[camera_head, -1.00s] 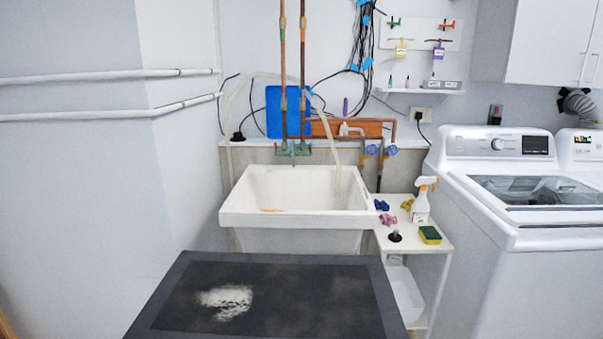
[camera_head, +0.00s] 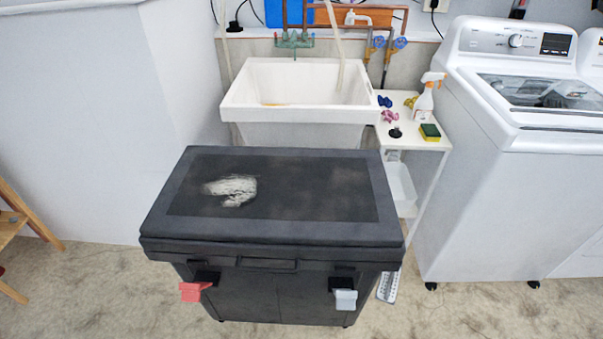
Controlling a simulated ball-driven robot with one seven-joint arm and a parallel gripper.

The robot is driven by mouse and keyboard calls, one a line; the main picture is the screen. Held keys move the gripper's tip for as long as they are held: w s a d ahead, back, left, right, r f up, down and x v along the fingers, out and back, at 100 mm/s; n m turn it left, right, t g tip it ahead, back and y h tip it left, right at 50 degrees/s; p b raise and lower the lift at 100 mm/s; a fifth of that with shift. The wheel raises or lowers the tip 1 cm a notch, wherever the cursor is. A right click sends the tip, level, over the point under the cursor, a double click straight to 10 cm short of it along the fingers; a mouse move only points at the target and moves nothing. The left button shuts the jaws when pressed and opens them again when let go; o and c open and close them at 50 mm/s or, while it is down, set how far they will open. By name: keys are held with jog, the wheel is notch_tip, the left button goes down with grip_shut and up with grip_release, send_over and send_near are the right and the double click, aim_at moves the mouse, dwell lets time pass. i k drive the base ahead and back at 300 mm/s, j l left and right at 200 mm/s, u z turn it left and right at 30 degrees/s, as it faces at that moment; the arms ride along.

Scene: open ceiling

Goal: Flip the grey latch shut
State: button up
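A black lidded box (camera_head: 278,236) stands on the floor right in front of me, its lid down. The grey latch (camera_head: 345,299) sits on the right of the box's front face and sticks outward from its black mount. A red latch (camera_head: 194,291) sits on the left of the same face and also sticks outward. I cannot tell exactly how far either latch is swung. My gripper and arm are not in view.
A white sink (camera_head: 297,100) stands behind the box. A small white shelf table (camera_head: 415,138) with a spray bottle (camera_head: 424,100) is beside it. A washing machine (camera_head: 500,190) stands at right, a wooden stool (camera_head: 18,235) at left.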

aim_at(345, 299)
jog(key=i+l, duration=0.1)
jog(key=l, duration=0.25)
jog(key=l+u, duration=0.1)
jog(key=l, duration=0.2)
jog(key=l+u, duration=0.15)
jog(key=l, duration=0.35)
jog(key=k+l+u, duration=0.15)
jog(key=l, duration=0.3)
jog(key=l+u, duration=0.15)
jog(key=l, duration=0.35)
jog(key=k+u, duration=0.35)
jog(key=k, duration=0.55)
jog(key=i+j, duration=0.1)
jog(key=i, duration=0.2)
jog(key=i+j, duration=0.15)
jog(key=i, duration=1)
